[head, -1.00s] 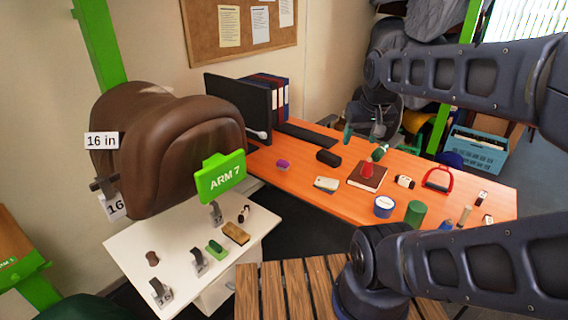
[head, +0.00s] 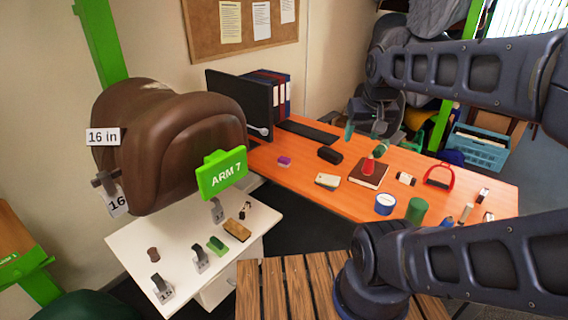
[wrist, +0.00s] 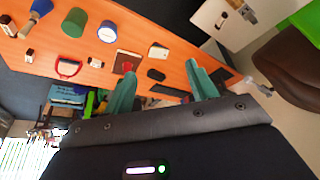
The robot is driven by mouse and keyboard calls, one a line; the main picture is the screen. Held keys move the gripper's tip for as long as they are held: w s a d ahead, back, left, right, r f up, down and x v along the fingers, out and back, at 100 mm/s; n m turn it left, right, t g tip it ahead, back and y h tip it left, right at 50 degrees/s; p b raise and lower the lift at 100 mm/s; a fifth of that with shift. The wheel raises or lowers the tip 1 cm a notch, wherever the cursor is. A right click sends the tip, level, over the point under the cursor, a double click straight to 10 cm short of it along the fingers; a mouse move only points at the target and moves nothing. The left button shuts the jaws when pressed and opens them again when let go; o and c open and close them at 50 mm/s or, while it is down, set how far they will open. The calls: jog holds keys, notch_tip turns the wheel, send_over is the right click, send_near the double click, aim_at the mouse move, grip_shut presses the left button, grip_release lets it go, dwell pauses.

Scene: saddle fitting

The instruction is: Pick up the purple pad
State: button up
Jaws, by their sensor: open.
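The purple pad (head: 284,161) lies flat on the orange desk (head: 310,179), in front of the monitor in the head view. My gripper (head: 364,142) is above the desk to the right of the pad, well apart from it. Its two teal fingers are spread with nothing between them; they also show in the wrist view (wrist: 161,72). I cannot make out the pad in the wrist view.
A black case (head: 330,155), a card (head: 327,180) and a brown book (head: 369,174) lie right of the pad. The monitor (head: 240,103) stands behind it. A saddle (head: 165,140) and a white table (head: 190,243) are at left.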

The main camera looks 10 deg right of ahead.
jog(key=o, duration=0.6)
jog(key=m+g+h, duration=0.1)
jog(key=m+h, duration=0.2)
jog(key=m, duration=0.4)
send_over(284, 158)
jog(key=s, duration=0.1)
notch_tip(284, 158, down, 38)
jog(key=shift+s+a+r, duration=0.1)
jog(key=shift+s+r, duration=0.05)
jog(key=shift+a+x, duration=0.15)
jog(key=shift+x, duration=0.75)
jog(key=shift+a+x, duration=0.2)
jog(key=shift+x, duration=0.75)
jog(key=shift+a+x, duration=0.15)
jog(key=shift+x, duration=0.75)
